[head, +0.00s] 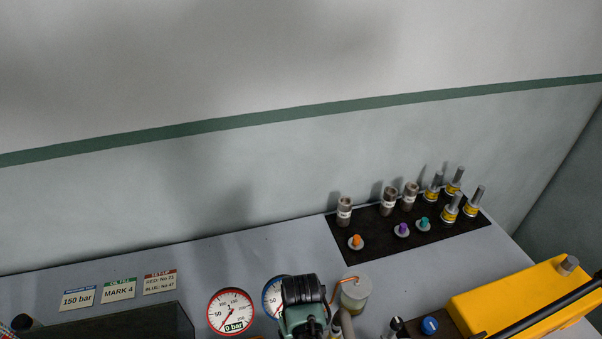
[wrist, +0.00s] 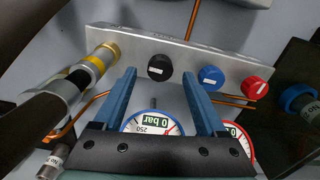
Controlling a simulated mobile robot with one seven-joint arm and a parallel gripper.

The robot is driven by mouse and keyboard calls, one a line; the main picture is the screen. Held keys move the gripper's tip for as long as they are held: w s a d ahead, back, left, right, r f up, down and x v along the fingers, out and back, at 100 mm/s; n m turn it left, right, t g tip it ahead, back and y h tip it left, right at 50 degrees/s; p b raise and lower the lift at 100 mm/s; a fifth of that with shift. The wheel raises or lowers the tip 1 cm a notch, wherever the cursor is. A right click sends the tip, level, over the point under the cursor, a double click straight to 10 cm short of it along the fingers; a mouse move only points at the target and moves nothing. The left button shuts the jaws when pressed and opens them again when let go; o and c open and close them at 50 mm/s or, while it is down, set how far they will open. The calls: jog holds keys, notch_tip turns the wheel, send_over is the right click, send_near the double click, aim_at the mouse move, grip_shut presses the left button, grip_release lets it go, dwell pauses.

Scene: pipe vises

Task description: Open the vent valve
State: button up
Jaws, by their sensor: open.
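In the wrist view a silver manifold block (wrist: 225,62) carries a black knob (wrist: 159,67), a blue knob (wrist: 210,77) and a red knob (wrist: 255,88). Each has a small white label too small to read, so I cannot tell which is the vent valve. My gripper (wrist: 159,77) has its two blue fingers apart, with the black knob appearing between their tips. I cannot tell whether either finger touches it. A gauge (wrist: 152,124) between the fingers reads 0 bar. In the head view my dark wrist (head: 303,293) hides the manifold and the fingertips.
Copper pipes run nearby. In the head view a red-rimmed gauge (head: 231,311) reads 0 bar. A black mat (head: 385,240) with several fittings lies behind, and a yellow body (head: 515,300) stands right.

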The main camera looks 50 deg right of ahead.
notch_tip(320, 180, up, 11)
jog(key=b, duration=0.1)
jog(key=shift+f+b, duration=0.2)
jog(key=shift+b, duration=0.1)
dwell(0.4)
